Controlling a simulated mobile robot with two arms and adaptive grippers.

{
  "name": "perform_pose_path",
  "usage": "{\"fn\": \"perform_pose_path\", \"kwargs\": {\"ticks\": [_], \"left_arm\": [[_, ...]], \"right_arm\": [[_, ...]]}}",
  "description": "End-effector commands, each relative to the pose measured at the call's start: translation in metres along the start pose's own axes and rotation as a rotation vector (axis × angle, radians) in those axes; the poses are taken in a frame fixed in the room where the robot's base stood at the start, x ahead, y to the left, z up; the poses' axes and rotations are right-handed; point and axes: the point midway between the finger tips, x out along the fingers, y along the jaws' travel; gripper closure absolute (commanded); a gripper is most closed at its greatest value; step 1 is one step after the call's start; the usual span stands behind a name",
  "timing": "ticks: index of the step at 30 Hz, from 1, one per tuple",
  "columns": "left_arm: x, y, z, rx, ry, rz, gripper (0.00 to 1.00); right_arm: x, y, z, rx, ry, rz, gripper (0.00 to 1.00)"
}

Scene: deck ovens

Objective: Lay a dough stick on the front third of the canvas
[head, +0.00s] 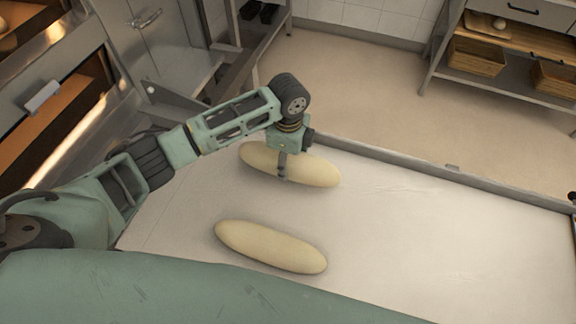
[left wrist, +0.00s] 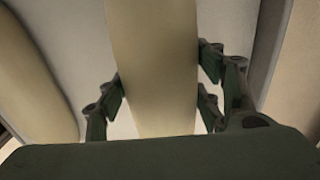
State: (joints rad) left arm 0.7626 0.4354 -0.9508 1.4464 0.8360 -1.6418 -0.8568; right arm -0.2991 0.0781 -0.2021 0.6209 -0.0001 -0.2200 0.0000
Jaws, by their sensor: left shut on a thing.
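In the head view a pale dough stick (head: 312,170) is at the far side of the canvas (head: 420,235), under my left gripper (head: 283,167). My left gripper is shut on it around its middle. In the left wrist view this dough stick (left wrist: 155,60) runs between the fingers (left wrist: 160,92), which press on both its sides. Whether it rests on the canvas or is slightly above it, I cannot tell. A second dough stick (head: 270,247) lies on the canvas nearer to me. It also shows at the left of the left wrist view (left wrist: 35,85). My right gripper is not in view.
A raised metal edge (head: 440,180) runs along the far side of the canvas. Deck ovens (head: 60,95) stand at the left. A shelf unit with wooden crates (head: 475,58) is at the back right. The right part of the canvas is clear.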

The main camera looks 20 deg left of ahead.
Motion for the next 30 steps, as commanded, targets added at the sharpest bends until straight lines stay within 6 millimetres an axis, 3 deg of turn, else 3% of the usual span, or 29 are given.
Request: {"fn": "perform_pose_path", "kwargs": {"ticks": [9,20,21,26,30], "left_arm": [[0.038,0.0,0.001,-0.001,-0.001,0.0,0.82],[0.042,0.0,0.0,0.0,-0.001,0.0,0.82],[0.042,0.001,0.001,0.0,-0.002,0.0,0.36],[0.042,0.001,0.001,0.0,-0.002,0.0,0.22],[0.042,0.001,0.001,0.0,-0.002,0.0,0.2]], "right_arm": [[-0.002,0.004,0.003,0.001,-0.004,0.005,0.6],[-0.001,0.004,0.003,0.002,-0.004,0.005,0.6],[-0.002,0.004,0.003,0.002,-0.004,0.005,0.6],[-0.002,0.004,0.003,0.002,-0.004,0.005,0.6],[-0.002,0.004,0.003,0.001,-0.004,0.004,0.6]]}}
